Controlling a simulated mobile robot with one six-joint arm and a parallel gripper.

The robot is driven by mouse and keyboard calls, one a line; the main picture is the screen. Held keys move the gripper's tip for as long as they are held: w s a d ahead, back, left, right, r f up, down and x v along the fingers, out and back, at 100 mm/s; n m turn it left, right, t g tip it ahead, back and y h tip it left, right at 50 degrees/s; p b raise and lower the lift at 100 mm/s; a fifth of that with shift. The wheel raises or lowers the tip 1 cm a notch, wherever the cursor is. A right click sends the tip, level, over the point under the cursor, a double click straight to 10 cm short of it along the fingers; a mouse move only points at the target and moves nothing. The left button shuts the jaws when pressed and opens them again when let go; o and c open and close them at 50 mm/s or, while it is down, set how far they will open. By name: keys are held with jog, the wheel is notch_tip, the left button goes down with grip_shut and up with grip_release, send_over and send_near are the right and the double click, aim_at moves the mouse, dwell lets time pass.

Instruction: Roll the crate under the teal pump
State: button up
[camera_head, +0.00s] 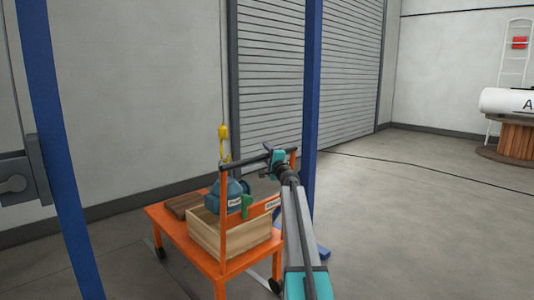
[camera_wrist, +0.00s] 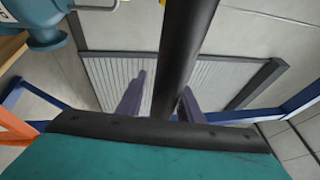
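A teal pump (camera_head: 224,190) hangs below a yellow hoist hook (camera_head: 224,140). In the head view it overlaps the open wooden crate (camera_head: 240,252); I cannot tell whether it is directly above it. The crate stands on an orange cart (camera_head: 208,262) with upright posts and a dark handle bar (camera_wrist: 185,45). My gripper (camera_head: 274,158) is at the right part of this bar. In the wrist view its two fingers (camera_wrist: 162,82) lie on either side of the bar, with a gap showing on the left. The pump also shows at that view's upper left (camera_wrist: 45,22).
A brown board (camera_head: 184,206) lies on the cart's left end. Blue posts stand left (camera_head: 58,150) and right (camera_head: 312,110) of the cart. A roller shutter (camera_head: 270,75) is behind. Open floor lies to the right, with a cable across it.

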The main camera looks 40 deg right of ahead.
jog(key=shift+o, duration=0.4)
jog(key=shift+d+r, duration=0.1)
jog(key=shift+d, duration=0.1)
jog(key=shift+s, duration=0.15)
jog(key=v, duration=1.3)
jog(key=shift+s+a, duration=0.25)
dwell(0.5)
